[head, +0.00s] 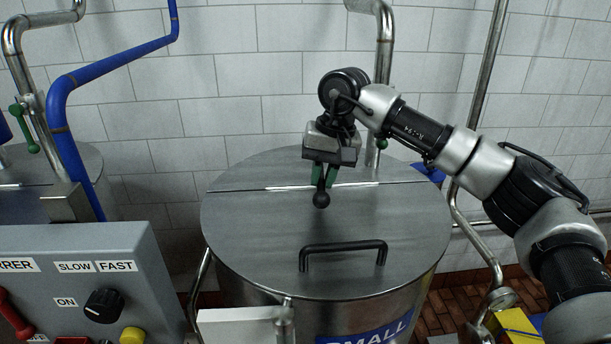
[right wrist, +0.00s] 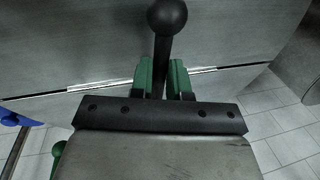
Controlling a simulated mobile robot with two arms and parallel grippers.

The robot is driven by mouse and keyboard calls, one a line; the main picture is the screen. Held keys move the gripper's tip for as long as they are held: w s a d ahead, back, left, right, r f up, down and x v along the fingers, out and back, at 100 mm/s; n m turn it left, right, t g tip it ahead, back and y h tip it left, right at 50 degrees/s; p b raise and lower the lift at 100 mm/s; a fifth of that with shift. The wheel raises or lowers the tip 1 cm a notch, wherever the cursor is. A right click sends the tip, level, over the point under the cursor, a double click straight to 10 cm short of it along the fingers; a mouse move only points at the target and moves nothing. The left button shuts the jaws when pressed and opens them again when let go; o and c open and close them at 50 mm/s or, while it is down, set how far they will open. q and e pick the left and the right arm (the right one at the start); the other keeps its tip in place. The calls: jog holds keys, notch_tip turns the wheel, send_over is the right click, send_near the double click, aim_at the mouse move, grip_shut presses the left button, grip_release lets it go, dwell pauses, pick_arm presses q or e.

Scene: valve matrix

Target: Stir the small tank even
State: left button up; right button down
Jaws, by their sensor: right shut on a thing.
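The small tank (head: 405,307) is a steel drum with a blue label reading SMALL, partly cut off. Its lid (head: 250,230) is closed, with a black bar handle (head: 343,249) at the front. My right gripper (head: 325,176) is over the back half of the lid, pointing down. Its green fingers are shut on a black ball-ended handle (head: 321,199). In the right wrist view the handle's ball (right wrist: 167,16) sticks out beyond the fingers. Whether the handle joins the lid is hidden. My left gripper is not in view.
A grey control panel (head: 90,258) at lower left has a black knob (head: 104,305) by SLOW, FAST and ON labels, a red lever (head: 14,314) and a yellow button (head: 132,336). A blue pipe (head: 120,58) and steel pipe (head: 383,75) rise nearby. A tiled wall stands behind.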

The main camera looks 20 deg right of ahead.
jog(key=shift+s+d+n, duration=0.15)
jog(key=shift+d+n, duration=0.65)
jog(key=shift+d, duration=0.2)
jog(key=shift+d+r+n, duration=0.1)
jog(key=shift+d+n, duration=0.2)
jog(key=shift+d, duration=0.05)
jog(key=c, duration=1.1)
grip_release()
jog(key=shift+d, duration=0.1)
jog(key=shift+r, duration=0.3)
notch_tip(320, 180, up, 10)
jog(key=d+b, duration=0.1)
jog(key=d, duration=0.1)
jog(key=shift+s+b, duration=0.15)
jog(key=shift+b, duration=0.2)
